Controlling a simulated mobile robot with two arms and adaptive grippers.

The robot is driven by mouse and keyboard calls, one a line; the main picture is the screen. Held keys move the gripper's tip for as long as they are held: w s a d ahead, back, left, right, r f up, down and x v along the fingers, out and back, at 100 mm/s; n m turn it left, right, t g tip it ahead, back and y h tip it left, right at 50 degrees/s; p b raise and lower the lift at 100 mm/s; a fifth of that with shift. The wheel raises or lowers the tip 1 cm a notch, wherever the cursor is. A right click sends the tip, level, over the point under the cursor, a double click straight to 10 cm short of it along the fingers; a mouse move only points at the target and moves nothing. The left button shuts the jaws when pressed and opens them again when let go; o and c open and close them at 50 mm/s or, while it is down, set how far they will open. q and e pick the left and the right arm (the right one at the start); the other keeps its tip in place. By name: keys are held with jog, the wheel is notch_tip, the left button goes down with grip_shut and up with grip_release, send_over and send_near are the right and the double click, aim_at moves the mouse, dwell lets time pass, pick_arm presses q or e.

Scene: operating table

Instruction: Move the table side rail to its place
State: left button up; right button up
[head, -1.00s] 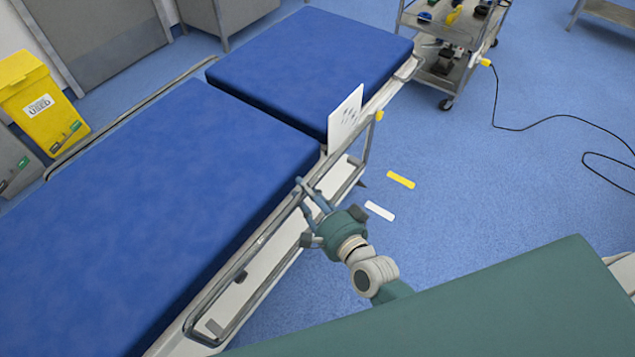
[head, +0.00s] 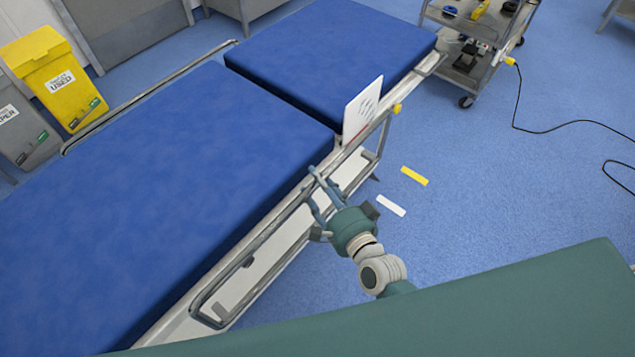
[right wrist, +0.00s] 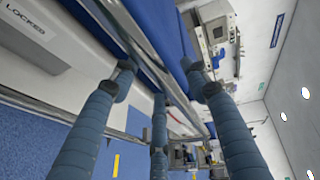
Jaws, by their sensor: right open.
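The table side rail (head: 264,237) is a long grey tubular frame on the near side of the blue-padded operating table (head: 150,190). My right gripper (head: 313,186) is at the rail's upper bar, about midway along it. In the right wrist view its fingers (right wrist: 158,75) are spread, with a metal bar passing between them. The gripper is open, and I cannot tell whether a finger touches the bar. A panel marked "LOCKED" (right wrist: 30,25) shows at the upper left there. My left gripper is not in view.
A white card (head: 361,108) stands upright by the rail, near a yellow knob (head: 397,108). Yellow (head: 414,176) and white (head: 391,205) strips lie on the floor. A cart (head: 470,50) stands at the back right, with a cable beside it. Yellow bin (head: 50,75) is far left.

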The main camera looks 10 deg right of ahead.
jog(key=v, duration=1.1)
jog(key=shift+s, duration=0.25)
jog(key=shift+c, duration=0.3)
